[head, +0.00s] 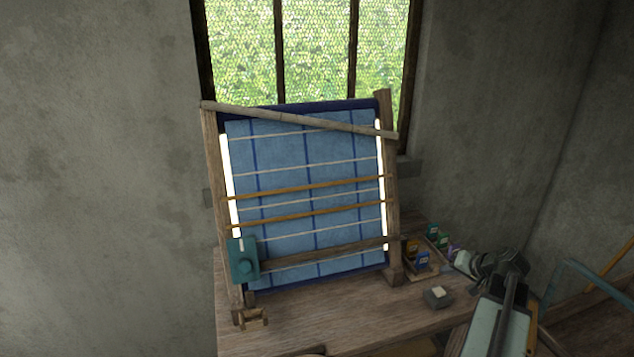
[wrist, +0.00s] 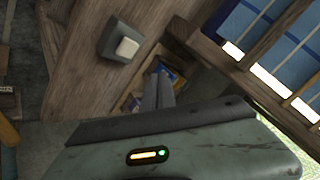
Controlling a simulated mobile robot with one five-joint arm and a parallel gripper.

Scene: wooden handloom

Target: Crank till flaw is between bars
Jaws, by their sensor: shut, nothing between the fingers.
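The blue cloth (head: 280,165) is stretched on the upright wooden loom, with dark blue vertical lines and pale cross stripes. An upper orange bar (head: 310,187) and a lower orange bar (head: 310,213) cross it. I cannot make out a flaw in the cloth. My gripper (head: 466,262) is at the right of the loom, far from the teal box. In the wrist view its fingers (wrist: 158,92) are shut and empty.
A grey block with a pale button (head: 438,297) sits on the bench (head: 350,322); it also shows in the wrist view (wrist: 124,48). Small coloured boxes (head: 437,236) stand behind it. A small wooden piece (head: 252,319) is at the bench's left. A slanted pole (head: 290,117) crosses the loom's top.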

